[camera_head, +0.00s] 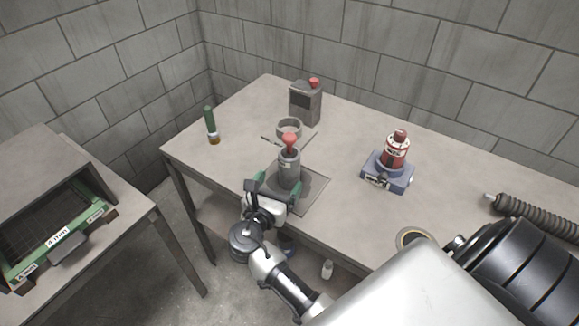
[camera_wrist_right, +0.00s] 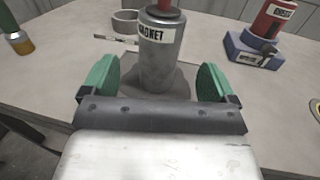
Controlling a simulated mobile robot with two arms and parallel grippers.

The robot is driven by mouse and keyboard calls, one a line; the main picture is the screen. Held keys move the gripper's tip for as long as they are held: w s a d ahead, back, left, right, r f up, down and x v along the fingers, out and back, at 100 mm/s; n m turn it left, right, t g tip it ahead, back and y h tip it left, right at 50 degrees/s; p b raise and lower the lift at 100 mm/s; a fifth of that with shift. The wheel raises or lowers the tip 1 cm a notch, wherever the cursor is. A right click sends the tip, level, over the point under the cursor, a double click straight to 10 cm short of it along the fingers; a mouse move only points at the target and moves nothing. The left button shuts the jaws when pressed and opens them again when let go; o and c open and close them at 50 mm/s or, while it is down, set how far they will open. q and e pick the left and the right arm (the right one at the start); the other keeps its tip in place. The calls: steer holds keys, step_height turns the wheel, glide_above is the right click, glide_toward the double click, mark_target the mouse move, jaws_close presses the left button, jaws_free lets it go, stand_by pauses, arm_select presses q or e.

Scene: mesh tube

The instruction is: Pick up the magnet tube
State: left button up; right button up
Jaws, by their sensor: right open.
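The magnet tube (camera_head: 289,170) is a grey metal cylinder with a red top, upright on a dark square mat (camera_head: 314,190) near the table's front edge. In the right wrist view the tube (camera_wrist_right: 159,62) carries a label that reads as "magnet", and its red top is cut off by the frame. My right gripper (camera_head: 272,190) is open, with its green-padded fingers to the left and right of the tube's lower part. In the right wrist view gaps show between the tube and both fingers (camera_wrist_right: 158,82). My left gripper does not show.
A red bottle (camera_head: 396,152) stands on a blue base (camera_head: 388,175) to the right. A grey ring (camera_head: 289,127) and a grey box with a red knob (camera_head: 305,104) are behind the tube. A green-handled item (camera_head: 211,125) stands left. A ribbed hose (camera_head: 535,218) lies far right.

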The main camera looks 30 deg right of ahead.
mark_target(285, 172)
steer(key=x, duration=0.7)
steer(key=shift+d+f+p, duration=0.1)
steer(key=shift+f+p, duration=0.25)
steer(key=shift+c, duration=0.4)
steer(key=c, duration=1)
steer(key=shift+r, duration=0.1)
steer(key=shift+c, duration=0.5)
steer(key=shift+r, duration=0.1)
